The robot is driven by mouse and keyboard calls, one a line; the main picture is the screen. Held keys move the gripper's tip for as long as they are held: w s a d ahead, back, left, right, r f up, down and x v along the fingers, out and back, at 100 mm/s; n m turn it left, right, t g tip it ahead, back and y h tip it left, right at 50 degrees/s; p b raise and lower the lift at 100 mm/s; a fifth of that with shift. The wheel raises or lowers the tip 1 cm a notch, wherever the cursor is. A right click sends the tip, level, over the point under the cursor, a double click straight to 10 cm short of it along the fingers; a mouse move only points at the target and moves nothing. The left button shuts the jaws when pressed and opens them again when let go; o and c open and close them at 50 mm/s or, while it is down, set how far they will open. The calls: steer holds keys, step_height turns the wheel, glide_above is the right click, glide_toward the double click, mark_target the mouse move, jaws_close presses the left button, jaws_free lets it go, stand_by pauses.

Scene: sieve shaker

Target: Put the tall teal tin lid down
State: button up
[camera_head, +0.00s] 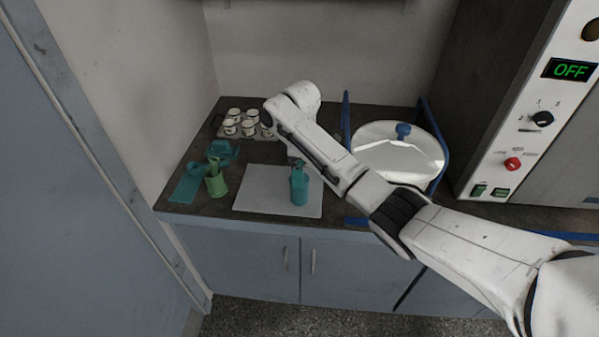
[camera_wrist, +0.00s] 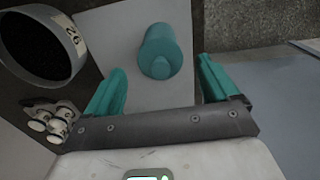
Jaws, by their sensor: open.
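The tall teal tin (camera_head: 299,190) stands upright on a pale grey mat (camera_head: 258,204) on the counter. In the wrist view the tin (camera_wrist: 160,40) is seen from above, with a round knob (camera_wrist: 161,67) of the same teal on its near end, which looks like the lid's. My gripper (camera_wrist: 161,66) is open. Its two teal fingers stand wide on either side of the knob, with a gap on each side, and nothing is held. In the head view my gripper (camera_head: 298,161) is just above the tin, partly hidden by my arm. The seam between lid and tin cannot be made out.
Left of the mat are a green holder (camera_head: 216,183), a flat teal piece (camera_head: 186,186) and another teal item (camera_head: 224,151). Several white cups (camera_head: 231,127) stand at the back. A round lidded vessel (camera_head: 398,150) with blue posts stands right, before the control panel (camera_head: 532,120). The mat's left part is free.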

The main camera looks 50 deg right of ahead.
step_height(320, 180, up, 11)
steer(key=p, duration=0.3)
steer(key=shift+f, duration=0.2)
steer(key=s+a+f+m+y, duration=0.1)
steer(key=s+a+f, duration=0.35)
steer(key=a, duration=0.25)
steer(key=s+a+f+m+t+y, duration=0.1)
steer(key=s+a+f, duration=0.2)
steer(key=a+f, duration=0.3)
steer(key=s+a+f+m, duration=0.1)
steer(key=s+a+f, duration=0.3)
steer(key=a, duration=0.4)
steer(key=s+d+f+m+h, duration=0.1)
steer(key=s+d+m, duration=0.1)
steer(key=s, duration=0.9)
steer(key=s+d+f+m+h, duration=0.1)
steer(key=s+m, duration=0.2)
steer(key=s, duration=0.9)
steer(key=shift+s+d+f, duration=0.15)
steer(key=shift+d+f, duration=0.1)
steer(key=shift+d, duration=0.1)
